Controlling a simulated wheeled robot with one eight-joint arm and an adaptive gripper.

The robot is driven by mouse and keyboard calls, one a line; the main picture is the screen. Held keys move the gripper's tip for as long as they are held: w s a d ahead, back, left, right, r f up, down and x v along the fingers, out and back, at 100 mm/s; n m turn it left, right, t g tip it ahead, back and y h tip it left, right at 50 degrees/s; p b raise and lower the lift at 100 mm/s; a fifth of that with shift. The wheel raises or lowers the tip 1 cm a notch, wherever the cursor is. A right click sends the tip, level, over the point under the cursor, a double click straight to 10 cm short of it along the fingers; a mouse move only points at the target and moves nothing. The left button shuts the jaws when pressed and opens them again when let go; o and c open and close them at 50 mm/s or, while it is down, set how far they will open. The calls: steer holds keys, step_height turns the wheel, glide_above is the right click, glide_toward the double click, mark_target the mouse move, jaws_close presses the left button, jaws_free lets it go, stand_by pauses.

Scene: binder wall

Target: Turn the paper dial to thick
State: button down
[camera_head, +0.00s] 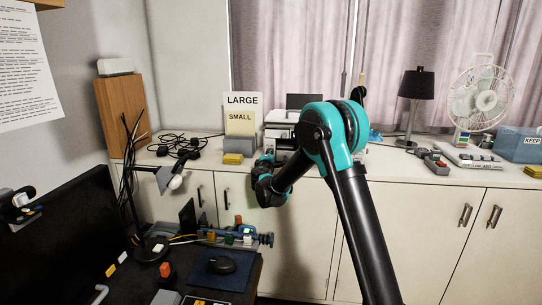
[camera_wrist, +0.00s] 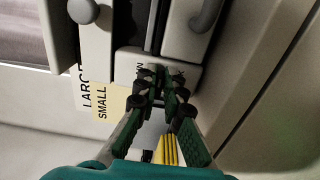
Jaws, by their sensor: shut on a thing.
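A white machine (camera_head: 282,118) stands on the counter, partly hidden behind my arm. In the wrist view its pale front (camera_wrist: 130,60) lies just beyond my gripper (camera_wrist: 160,88). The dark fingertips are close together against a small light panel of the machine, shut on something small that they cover. The paper dial itself is not clearly visible; its position between the fingertips fits, but its setting cannot be read. A dark letter mark shows beside the fingertips, mostly hidden. In the head view my fingertips are not clearly visible behind the wrist.
LARGE (camera_head: 242,99) and SMALL (camera_head: 240,121) signs stand left of the machine, with a yellow block (camera_head: 233,158) in front. A lamp (camera_head: 416,90) and fan (camera_head: 484,98) stand right. A cluttered desk is lower left.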

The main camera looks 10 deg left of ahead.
steer(key=c, duration=1.6)
jaws_free()
steer(key=shift+c, duration=0.2)
steer(key=shift+s, duration=0.1)
steer(key=s, duration=1.1)
steer(key=shift+s+a, duration=0.2)
steer(key=shift+s, duration=0.2)
steer(key=shift+d, duration=0.15)
